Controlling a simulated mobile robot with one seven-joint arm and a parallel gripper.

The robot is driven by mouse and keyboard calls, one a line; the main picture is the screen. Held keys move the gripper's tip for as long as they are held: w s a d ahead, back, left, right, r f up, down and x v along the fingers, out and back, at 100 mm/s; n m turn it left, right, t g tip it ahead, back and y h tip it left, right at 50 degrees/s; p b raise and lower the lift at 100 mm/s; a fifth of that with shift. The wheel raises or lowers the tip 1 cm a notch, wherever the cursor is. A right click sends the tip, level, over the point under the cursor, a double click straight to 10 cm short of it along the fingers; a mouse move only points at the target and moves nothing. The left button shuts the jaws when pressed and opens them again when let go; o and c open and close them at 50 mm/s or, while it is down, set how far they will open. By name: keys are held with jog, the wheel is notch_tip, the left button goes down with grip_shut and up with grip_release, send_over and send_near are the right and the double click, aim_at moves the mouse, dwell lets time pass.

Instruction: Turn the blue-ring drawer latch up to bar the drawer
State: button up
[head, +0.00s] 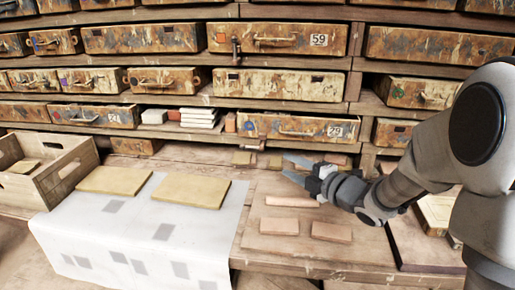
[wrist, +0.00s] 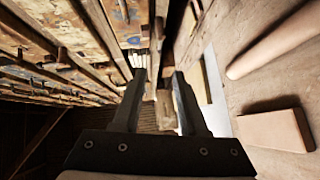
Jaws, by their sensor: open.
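Weathered wooden drawers fill the rack at the back. My gripper (head: 298,168) is low over the bench, in front of that drawer, pointing left. In the wrist view its two fingers (wrist: 160,85) are apart with nothing clearly between them. Drawer fronts run along the left of that view.
Clay slabs (head: 279,226) and a rod-like roll (head: 290,201) lie on the board below my gripper. Two yellowish slabs (head: 190,191) lie on a white cloth (head: 105,229). A wooden crate (head: 62,172) stands at left. White tiles (head: 198,113) are stacked in the rack.

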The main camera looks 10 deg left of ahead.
aim_at(251, 147)
jog(key=x, duration=1.6)
jog(key=shift+w+a+b, duration=0.25)
jog(key=shift+b, duration=0.15)
grip_shut()
